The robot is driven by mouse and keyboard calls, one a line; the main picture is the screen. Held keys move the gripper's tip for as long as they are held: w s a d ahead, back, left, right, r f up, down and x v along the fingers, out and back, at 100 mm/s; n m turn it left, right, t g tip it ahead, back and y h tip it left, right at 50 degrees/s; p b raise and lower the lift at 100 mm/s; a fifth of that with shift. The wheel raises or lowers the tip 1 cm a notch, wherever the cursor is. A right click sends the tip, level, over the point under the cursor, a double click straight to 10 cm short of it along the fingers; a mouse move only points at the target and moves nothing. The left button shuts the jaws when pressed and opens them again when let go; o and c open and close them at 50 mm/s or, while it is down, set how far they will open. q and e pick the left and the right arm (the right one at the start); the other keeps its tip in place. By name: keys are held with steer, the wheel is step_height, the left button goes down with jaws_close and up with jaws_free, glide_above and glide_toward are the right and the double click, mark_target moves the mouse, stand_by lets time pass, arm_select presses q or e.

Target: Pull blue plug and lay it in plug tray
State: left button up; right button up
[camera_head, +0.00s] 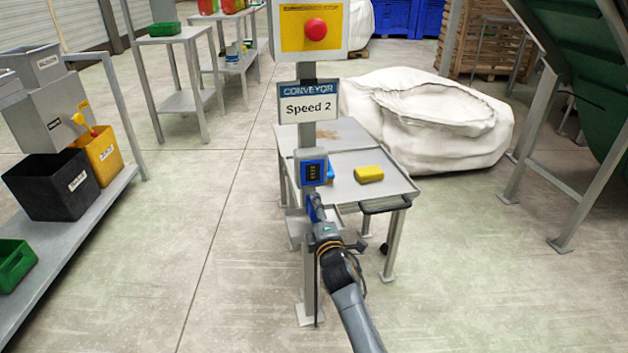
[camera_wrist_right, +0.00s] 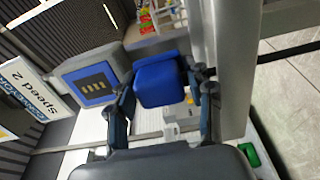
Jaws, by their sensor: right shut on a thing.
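The blue plug (camera_wrist_right: 160,82) shows in the right wrist view between the two fingers of my right gripper (camera_wrist_right: 165,98), which is shut on it. The plug is apart from the grey and blue socket box (camera_wrist_right: 93,84), whose slots show bare. In the head view the socket box (camera_head: 313,172) is on the grey conveyor post, and my right gripper (camera_head: 317,208) is just below it. A grey metal tray (camera_head: 402,184) on a stand is behind and right of the post, with a yellow block (camera_head: 369,174) in it. I cannot tell whether it is the plug tray. My left gripper is not in view.
The grey post carries the "Speed 2" sign (camera_head: 308,107) and a red stop button (camera_head: 316,29) above my gripper. A small blue thing (camera_head: 330,173) is partly hidden behind the post. A white sack (camera_head: 430,125) lies behind the stand.

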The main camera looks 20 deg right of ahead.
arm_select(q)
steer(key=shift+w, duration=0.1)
arm_select(e)
steer(key=shift+f, duration=0.4)
stand_by(0.3)
steer(key=o, duration=1.6)
steer(key=shift+o, duration=0.2)
steer(key=shift+f, duration=0.1)
steer(key=shift+s, duration=0.1)
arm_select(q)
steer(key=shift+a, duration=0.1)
arm_select(e)
steer(key=shift+s+f, duration=0.1)
steer(key=shift+s, duration=0.15)
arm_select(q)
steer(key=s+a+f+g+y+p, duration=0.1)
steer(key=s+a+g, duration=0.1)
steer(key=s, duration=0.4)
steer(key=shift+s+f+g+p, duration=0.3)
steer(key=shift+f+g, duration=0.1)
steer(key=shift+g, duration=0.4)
arm_select(e)
steer(key=s+a+r, duration=0.1)
steer(key=s, duration=1.9)
steer(key=shift+r, duration=0.25)
